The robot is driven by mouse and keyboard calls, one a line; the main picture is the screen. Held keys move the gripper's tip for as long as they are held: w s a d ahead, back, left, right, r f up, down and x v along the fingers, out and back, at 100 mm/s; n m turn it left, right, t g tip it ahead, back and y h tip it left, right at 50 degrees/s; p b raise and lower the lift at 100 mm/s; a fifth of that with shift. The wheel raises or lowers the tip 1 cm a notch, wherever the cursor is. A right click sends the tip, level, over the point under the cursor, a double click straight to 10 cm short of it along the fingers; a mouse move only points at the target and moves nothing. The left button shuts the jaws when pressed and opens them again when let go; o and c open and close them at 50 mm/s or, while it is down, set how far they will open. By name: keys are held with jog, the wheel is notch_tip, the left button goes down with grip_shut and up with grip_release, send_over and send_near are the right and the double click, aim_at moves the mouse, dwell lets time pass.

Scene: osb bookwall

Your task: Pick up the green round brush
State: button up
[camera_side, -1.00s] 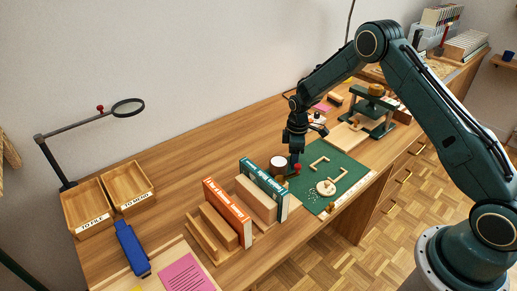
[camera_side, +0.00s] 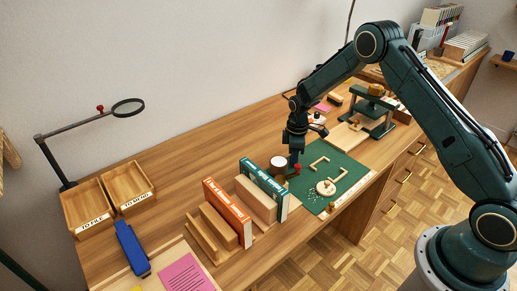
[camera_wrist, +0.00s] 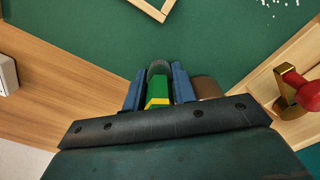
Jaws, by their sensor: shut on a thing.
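The green round brush (camera_wrist: 158,92) shows in the wrist view between the two blue fingers of my gripper (camera_wrist: 157,88). It has a green body with a yellow band and a grey rounded end. The fingers are shut on it from both sides. In the side view my gripper (camera_side: 295,160) points down at the left edge of the green mat, behind the teal book; the brush is too small and hidden to make out there. I cannot tell whether the brush is clear of the surface.
A white round container (camera_side: 278,163) stands just left of my gripper. A red-knobbed brass tool (camera_wrist: 293,92) is close on the right in the wrist view. The teal book (camera_side: 264,176) and orange book (camera_side: 228,212) stand in front. The green mat (camera_side: 345,165) holds wooden pieces and white crumbs.

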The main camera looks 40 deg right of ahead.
jog(key=shift+r, duration=0.15)
notch_tip(320, 180, up, 20)
dwell(0.7)
jog(key=shift+f, duration=0.2)
dwell(0.7)
send_over(279, 161)
notch_tip(279, 161, down, 8)
jog(key=shift+f, duration=0.15)
jog(key=shift+f, duration=2.8)
jog(key=shift+f, duration=0.55)
dwell(1.2)
